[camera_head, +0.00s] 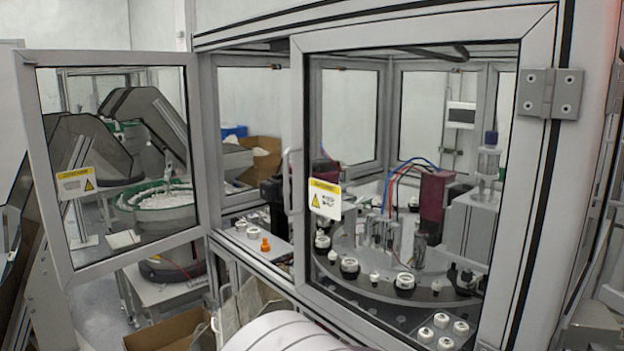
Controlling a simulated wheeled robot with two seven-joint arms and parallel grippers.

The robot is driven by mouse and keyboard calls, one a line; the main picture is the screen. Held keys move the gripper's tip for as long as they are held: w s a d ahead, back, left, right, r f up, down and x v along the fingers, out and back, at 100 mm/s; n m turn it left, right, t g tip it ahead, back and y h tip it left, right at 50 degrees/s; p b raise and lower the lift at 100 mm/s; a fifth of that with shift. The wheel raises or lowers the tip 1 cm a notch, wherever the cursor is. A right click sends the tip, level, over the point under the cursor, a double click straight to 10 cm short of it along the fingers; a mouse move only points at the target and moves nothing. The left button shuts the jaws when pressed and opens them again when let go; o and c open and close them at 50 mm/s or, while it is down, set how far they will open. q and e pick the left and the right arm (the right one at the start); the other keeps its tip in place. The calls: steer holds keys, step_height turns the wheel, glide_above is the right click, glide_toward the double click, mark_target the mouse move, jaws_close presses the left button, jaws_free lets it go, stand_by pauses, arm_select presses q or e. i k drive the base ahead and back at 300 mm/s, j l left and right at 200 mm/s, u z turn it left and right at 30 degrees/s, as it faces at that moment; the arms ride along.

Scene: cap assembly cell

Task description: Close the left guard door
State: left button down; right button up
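The left guard door (199,150) is a grey-framed clear panel with a yellow and white warning label (76,183). It stands open, swung out to the left from the machine's front, with its free edge at the far left. The opening beside it shows the machine's inside. The right guard door (425,30) appears shut, with a pale handle (290,180) on its left edge and a hinge (550,93) on its right. Neither of my grippers is in view.
Inside the machine, a round turntable (375,291) carries several white caps. An orange part (265,244) and white caps sit on a grey ledge by the opening. A cardboard box (165,333) stands low in front, below the open door. A green-rimmed bowl (160,205) shows through the door's panel.

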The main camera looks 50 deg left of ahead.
mark_target(75, 183)
steer(key=j+u, duration=0.25)
steer(key=u, duration=0.15)
steer(key=j+u, duration=0.2)
steer(key=u, duration=0.2)
steer(key=j+u, duration=0.2)
steer(key=u, duration=0.25)
steer(key=i+j+u, duration=0.15)
steer(key=u, duration=0.25)
steer(key=i+j+u, duration=0.3)
steer(key=u, duration=0.2)
steer(key=i+j+u, duration=0.45)
steer(key=i+u, duration=0.3)
steer(key=u, duration=0.2)
steer(key=i+z, duration=0.4)
steer(key=i+j+z, duration=0.15)
steer(key=z, duration=0.3)
steer(key=i+j+z, duration=0.25)
steer(key=z, duration=0.15)
steer(key=i+j+z, duration=0.2)
steer(key=j+z, duration=1.4)
steer(key=k+j+z, duration=0.1)
steer(key=j+z, duration=0.3)
steer(key=k+j+z, duration=0.2)
steer(key=z, duration=0.15)
steer(key=k+j+u, duration=0.15)
steer(key=u, duration=0.25)
